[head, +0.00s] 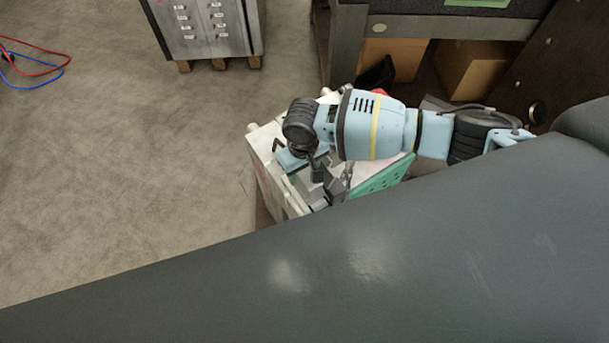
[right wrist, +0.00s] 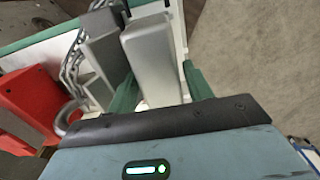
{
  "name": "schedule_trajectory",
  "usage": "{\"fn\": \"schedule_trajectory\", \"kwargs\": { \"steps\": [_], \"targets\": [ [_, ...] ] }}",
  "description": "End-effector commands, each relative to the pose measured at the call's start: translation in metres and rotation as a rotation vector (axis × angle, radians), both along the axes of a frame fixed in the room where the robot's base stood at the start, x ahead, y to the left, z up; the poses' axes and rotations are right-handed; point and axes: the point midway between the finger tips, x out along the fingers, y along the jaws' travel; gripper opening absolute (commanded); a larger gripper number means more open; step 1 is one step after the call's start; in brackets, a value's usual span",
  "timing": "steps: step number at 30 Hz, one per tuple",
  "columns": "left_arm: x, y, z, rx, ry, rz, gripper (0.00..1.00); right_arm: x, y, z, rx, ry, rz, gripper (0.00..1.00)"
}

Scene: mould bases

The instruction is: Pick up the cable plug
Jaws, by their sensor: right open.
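My right gripper (head: 317,174) reaches down over a pale mould base (head: 268,172) in the head view. In the right wrist view its green fingers (right wrist: 160,92) are apart. A light grey block (right wrist: 152,55) lies between and beyond them; I cannot tell whether the fingers touch it. A darker grey block (right wrist: 103,48) stands just left of it, beside a metal chain (right wrist: 72,62). I cannot tell for certain which of these is the cable plug, and no cable is clear. My left gripper is not in view.
A red part (right wrist: 32,103) with a metal hook lies left of the gripper in the wrist view. A green panel (head: 378,180) is close by. A metal block on wooden feet (head: 205,28) stands behind, and a dark bench (head: 430,27) at the back right. The left floor is mostly clear.

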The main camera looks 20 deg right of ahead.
Motion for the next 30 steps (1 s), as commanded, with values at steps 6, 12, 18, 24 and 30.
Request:
{"fn": "schedule_trajectory", "kwargs": {
  "steps": [6,12,18,24,30],
  "targets": [
    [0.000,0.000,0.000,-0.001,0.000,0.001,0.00,0.000,0.000,0.000,0.000,0.000,0.000,0.34],
    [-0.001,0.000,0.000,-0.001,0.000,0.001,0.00,0.000,0.000,0.000,0.000,0.000,0.000,0.08],
    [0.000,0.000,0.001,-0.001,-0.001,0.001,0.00,0.001,0.000,0.001,0.000,-0.002,0.001,0.03],
    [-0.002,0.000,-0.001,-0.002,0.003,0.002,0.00,0.001,0.000,0.003,0.000,-0.003,0.002,0.03],
    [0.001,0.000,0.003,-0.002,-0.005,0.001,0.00,0.002,0.001,0.032,0.004,-0.006,0.001,0.03]
  ]
}}
